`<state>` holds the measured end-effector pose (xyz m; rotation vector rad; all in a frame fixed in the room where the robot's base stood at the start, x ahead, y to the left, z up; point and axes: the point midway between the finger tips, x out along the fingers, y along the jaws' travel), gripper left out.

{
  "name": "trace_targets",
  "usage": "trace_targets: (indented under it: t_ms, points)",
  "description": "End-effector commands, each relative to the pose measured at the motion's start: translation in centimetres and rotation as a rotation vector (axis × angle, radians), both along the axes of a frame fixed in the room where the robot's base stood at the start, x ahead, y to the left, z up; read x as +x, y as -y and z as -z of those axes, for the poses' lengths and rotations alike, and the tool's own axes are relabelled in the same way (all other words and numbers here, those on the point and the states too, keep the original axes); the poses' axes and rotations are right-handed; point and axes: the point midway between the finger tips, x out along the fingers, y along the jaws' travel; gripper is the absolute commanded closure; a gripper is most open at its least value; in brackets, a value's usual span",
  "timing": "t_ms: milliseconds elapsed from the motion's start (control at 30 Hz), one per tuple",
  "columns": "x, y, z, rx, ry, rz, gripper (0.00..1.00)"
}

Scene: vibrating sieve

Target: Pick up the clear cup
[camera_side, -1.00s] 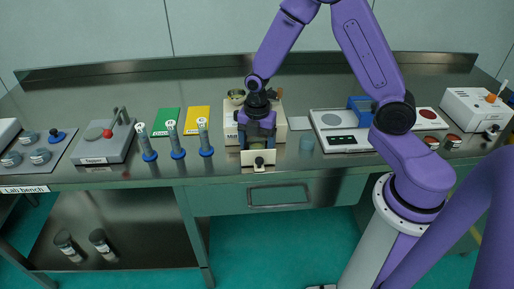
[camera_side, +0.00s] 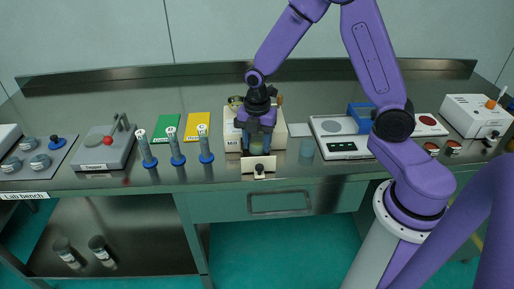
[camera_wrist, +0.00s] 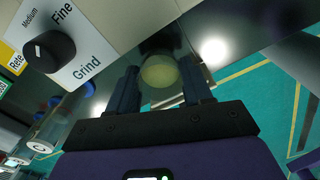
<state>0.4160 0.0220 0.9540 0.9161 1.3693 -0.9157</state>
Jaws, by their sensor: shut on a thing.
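The clear cup (camera_side: 257,147) is between the two fingers of my gripper (camera_side: 257,140), in front of the pale grinder box. In the wrist view my gripper (camera_wrist: 159,82) is shut on the cup (camera_wrist: 160,70), which shows a round yellowish surface between the dark fingers. The fingers hide the cup's sides. I cannot tell clearly whether its base is off its support.
The grinder (camera_side: 232,133) stands close behind my gripper, its dial (camera_wrist: 50,50) near the left finger. Several blue-based tubes (camera_side: 176,147) stand to the left.

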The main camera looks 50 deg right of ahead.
Motion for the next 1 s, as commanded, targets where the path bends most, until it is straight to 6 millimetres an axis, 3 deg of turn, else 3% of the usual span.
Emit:
trace_targets:
  t_ms: [500, 800, 1000]
  points:
    - [-5.8, 0.2, -6.5, 0.001, 0.003, -0.004, 0.80]
    - [-10.8, 0.5, -8.6, 0.001, 0.003, -0.003, 0.80]
    - [-12.8, 0.6, -9.5, 0.001, 0.003, -0.004, 0.80]
